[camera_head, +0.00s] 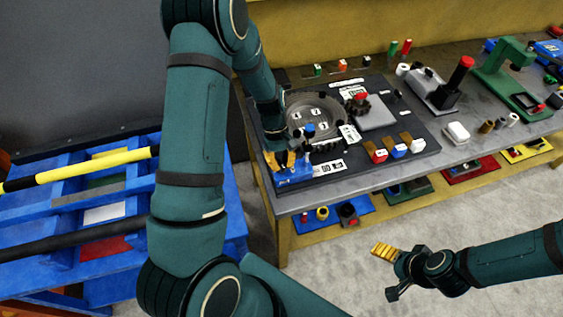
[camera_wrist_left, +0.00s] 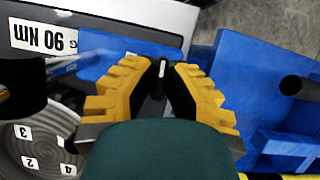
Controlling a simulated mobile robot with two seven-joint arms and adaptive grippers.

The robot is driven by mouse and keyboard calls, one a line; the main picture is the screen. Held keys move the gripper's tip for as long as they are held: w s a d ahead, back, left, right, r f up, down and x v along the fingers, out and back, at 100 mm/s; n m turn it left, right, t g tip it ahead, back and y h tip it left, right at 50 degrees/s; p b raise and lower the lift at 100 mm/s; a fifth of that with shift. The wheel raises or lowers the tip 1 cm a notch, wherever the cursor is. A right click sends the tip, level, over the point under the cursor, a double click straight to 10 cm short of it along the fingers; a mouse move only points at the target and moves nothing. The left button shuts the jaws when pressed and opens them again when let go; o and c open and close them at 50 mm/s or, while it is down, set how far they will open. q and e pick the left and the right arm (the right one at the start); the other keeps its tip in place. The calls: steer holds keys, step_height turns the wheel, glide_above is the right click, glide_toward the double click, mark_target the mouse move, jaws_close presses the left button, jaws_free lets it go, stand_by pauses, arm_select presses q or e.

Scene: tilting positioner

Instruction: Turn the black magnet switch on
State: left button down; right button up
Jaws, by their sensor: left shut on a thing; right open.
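The black magnet switch (camera_wrist_left: 161,80) is a small dark lever with a white mark, seen in the left wrist view over a blue base (camera_wrist_left: 97,58). My left gripper (camera_wrist_left: 160,72) is shut on it, with one yellow finger on each side. In the head view my left gripper (camera_head: 284,160) is at the front left corner of the dark fixture board, over the blue base (camera_head: 293,182); the switch is hidden there. My right gripper (camera_head: 385,272) is open and empty, over the floor in front of the bench.
A round grey dial plate (camera_head: 308,113) with numbered labels sits just behind my left gripper. Red, blue and white blocks (camera_head: 398,151) stand along the board's front. A blue pallet rack (camera_head: 60,172) with a yellow-black bar stands left.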

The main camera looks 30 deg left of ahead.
arm_select(q)
steer(key=shift+m+g, duration=0.3)
steer(key=shift+m, duration=0.3)
steer(key=c, duration=1)
jaws_free()
steer(key=v, duration=1.2)
steer(key=shift+s+d, duration=0.15)
